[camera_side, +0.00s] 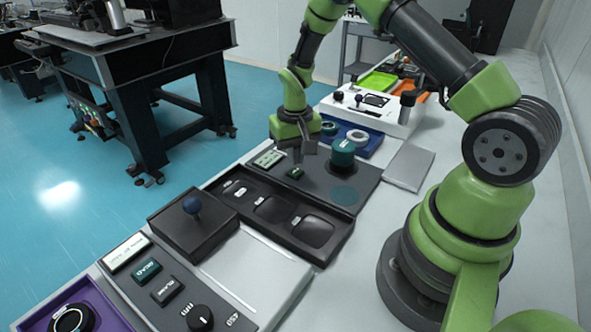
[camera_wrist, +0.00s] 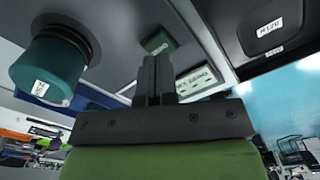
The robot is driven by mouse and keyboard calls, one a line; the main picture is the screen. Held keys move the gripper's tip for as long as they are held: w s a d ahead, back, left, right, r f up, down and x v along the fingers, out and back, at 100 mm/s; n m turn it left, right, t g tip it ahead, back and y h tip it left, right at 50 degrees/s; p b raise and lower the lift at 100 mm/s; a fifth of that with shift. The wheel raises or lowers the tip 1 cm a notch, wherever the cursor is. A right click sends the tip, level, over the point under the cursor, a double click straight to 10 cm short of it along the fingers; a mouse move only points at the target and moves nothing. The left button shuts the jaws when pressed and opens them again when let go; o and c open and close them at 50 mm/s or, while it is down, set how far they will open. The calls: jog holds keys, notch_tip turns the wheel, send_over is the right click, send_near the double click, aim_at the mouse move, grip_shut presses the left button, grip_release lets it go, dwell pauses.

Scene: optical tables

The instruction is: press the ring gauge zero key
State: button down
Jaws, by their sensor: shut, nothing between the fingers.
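A small dark green key (camera_side: 296,173) sits on a dark grey gauge panel (camera_side: 318,186), beside a pale green display (camera_side: 268,158). A teal cylinder (camera_side: 343,152) stands on the same panel. My gripper (camera_side: 297,160) is shut and empty, pointing down just above the key. In the wrist view, the green key (camera_wrist: 158,42) lies just beyond the tips of my shut fingers (camera_wrist: 154,62), with the display (camera_wrist: 198,81) to its right and the cylinder (camera_wrist: 47,68) to its left. I cannot tell whether the fingertips touch the key.
A black compartment tray (camera_side: 292,226) lies in front of the panel. A blue tray with rings (camera_side: 352,147) lies behind. A flat grey plate (camera_side: 409,167) is at right.

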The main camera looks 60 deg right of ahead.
jog(key=shift+f, duration=1.25)
dwell(0.6)
jog(key=shift+r, duration=0.15)
notch_tip(320, 180, up, 8)
dwell(1.0)
notch_tip(320, 180, up, 7)
jog(key=t, duration=0.1)
send_over(295, 171)
jog(key=s+a, duration=0.1)
jog(key=a, duration=0.2)
jog(key=s+a+r+t, duration=0.3)
jog(key=s+a+r, duration=0.15)
jog(key=r, duration=0.45)
jog(key=s+a+r+n+t+y, duration=0.1)
jog(key=s+a+r, duration=0.1)
jog(key=s, duration=0.4)
jog(key=s+a+r+n+t+y, duration=0.1)
jog(key=s+a+r+t, duration=0.1)
jog(key=s, duration=0.5)
jog(key=shift+s+a+r, duration=0.15)
jog(key=shift+r, duration=0.4)
